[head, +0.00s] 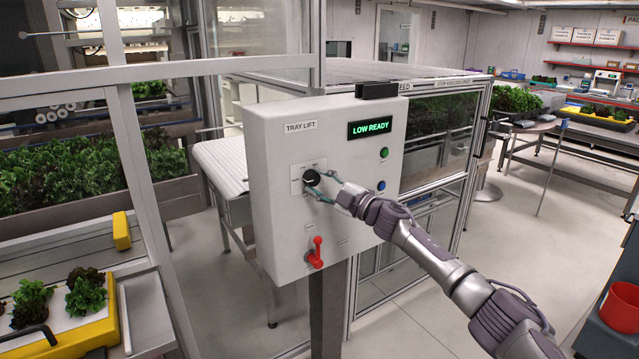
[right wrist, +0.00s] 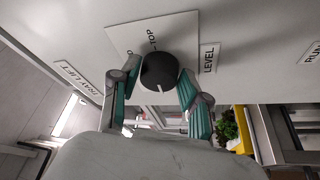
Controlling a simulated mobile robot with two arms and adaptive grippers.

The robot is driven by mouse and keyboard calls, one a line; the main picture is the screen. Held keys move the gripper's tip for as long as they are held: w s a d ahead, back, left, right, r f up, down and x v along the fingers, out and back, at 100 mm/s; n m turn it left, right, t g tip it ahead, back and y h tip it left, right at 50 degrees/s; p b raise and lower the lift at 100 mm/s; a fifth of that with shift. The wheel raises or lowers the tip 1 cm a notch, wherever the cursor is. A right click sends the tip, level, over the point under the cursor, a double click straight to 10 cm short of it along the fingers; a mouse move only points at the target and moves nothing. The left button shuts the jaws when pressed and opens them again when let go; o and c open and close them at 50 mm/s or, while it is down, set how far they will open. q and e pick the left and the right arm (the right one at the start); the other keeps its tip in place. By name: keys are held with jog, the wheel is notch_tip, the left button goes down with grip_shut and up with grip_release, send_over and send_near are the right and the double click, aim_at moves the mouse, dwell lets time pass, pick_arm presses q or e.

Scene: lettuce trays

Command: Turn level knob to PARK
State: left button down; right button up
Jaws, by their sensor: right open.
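The level knob (head: 311,177) is a black round knob on a white plate on the front of the tray lift box (head: 275,220). In the right wrist view the knob (right wrist: 158,66) shows a white pointer mark on its lower rim, and a LEVEL label (right wrist: 209,58) beside its plate. The plate's lettering is partly hidden; a word like TOP shows, but I cannot read PARK. My right gripper (head: 319,187) is open, with its fingers (right wrist: 158,86) on either side of the knob; whether they touch it I cannot tell. My left gripper is not in view.
The box also carries a LOW READY display (head: 370,128), a green button (head: 384,152), a blue button (head: 381,185) and a red lever (head: 316,252) below the knob. A glazed frame stands close at left. A yellow tray (head: 70,335) holds lettuce at lower left.

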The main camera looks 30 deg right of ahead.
jog(key=shift+o, duration=1.3)
jog(key=v, duration=1.2)
jog(key=shift+f, duration=0.15)
